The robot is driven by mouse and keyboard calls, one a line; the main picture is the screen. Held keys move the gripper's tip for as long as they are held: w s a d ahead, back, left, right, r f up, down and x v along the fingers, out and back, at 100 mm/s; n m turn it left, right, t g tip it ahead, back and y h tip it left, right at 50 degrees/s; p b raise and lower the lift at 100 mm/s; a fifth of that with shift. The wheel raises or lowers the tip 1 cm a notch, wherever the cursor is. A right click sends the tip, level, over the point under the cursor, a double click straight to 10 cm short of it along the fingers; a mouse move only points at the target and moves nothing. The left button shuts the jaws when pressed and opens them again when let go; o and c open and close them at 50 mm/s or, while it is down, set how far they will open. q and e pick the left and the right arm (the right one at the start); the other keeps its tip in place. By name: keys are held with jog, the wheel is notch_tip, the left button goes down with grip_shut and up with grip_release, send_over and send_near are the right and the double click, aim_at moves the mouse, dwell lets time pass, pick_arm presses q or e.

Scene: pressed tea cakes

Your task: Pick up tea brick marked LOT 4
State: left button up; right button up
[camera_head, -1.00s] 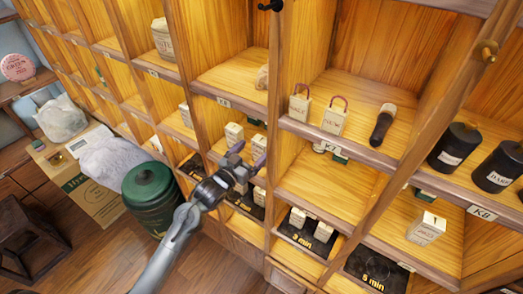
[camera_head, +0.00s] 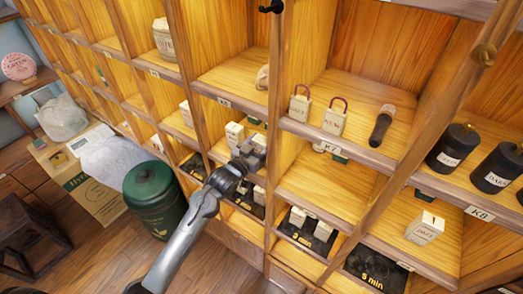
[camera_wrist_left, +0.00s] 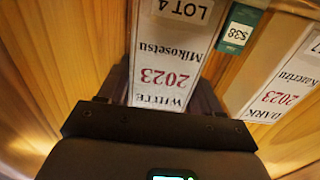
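The tea brick marked LOT 4 (camera_wrist_left: 165,60) is a pale upright box reading "Mikosetsu 2023 WHITE", upside down in the left wrist view. In the head view it appears to be the right one (camera_head: 259,140) of two pale boxes in a middle cubby, partly covered by my left gripper (camera_head: 250,154). The gripper's dark fingers lie on both sides of the brick in the wrist view. Whether they press on it cannot be told. My right gripper is not in view.
A second box (camera_wrist_left: 282,85), marked "DARK", stands close beside the brick, with a green $38 tag (camera_wrist_left: 237,28) near both. Wooden cubby walls and shelf edges surround the gripper. A green canister (camera_head: 153,203) stands left of my arm. Dark trays with boxes lie below.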

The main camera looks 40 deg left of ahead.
pick_arm(q)
jog(key=c, duration=0.3)
